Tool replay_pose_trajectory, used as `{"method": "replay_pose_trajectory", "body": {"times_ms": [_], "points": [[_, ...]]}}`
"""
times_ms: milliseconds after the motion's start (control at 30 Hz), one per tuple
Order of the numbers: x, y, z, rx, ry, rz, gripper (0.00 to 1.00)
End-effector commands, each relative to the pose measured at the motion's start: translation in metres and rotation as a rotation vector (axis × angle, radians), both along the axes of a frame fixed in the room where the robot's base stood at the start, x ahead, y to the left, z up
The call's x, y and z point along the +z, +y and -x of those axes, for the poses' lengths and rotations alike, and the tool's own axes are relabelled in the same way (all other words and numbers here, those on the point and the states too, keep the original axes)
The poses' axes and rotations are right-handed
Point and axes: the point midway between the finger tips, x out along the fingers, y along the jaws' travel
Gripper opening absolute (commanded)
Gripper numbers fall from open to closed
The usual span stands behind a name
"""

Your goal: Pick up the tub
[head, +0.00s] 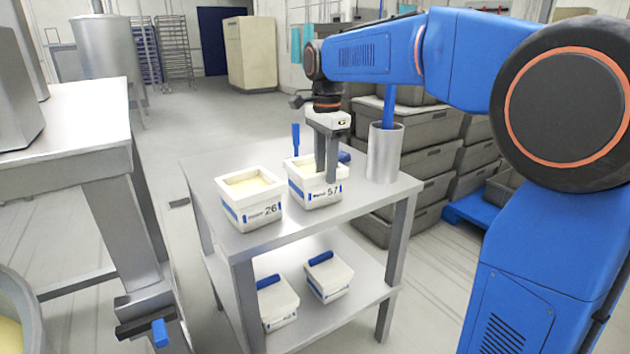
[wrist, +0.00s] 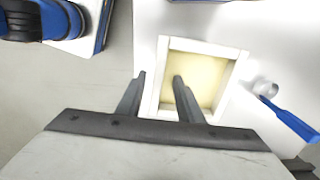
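Two white square tubs with blue-banded labels stand on the top of a metal table. The tub marked 57 (head: 301,194) is at the right, under my gripper (head: 326,180). The tub marked 26 (head: 250,204) stands to its left. Both hold something pale yellow. In the wrist view one tub (wrist: 232,88) lies open below my gripper (wrist: 159,78). My fingers are apart, one outside the tub's left wall and one over its yellow filling, with the wall between them. Whether the fingers touch the wall is not clear.
A metal cylinder (head: 384,165) with a blue-handled tool stands close right of the tub. The lower shelf (head: 310,318) holds two more tubs with blue pieces on top. Grey crates (head: 432,130) are stacked behind. A metal worktable (head: 75,108) stands at the left.

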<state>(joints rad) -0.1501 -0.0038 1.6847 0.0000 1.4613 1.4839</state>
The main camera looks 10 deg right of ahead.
Motion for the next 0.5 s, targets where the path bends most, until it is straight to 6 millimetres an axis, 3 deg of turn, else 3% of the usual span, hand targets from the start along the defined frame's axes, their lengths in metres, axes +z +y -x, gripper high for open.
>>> {"method": "replay_pose_trajectory", "body": {"times_ms": [500], "points": [[-0.051,0.0,0.004,0.0,0.001,0.0,0.34]]}}
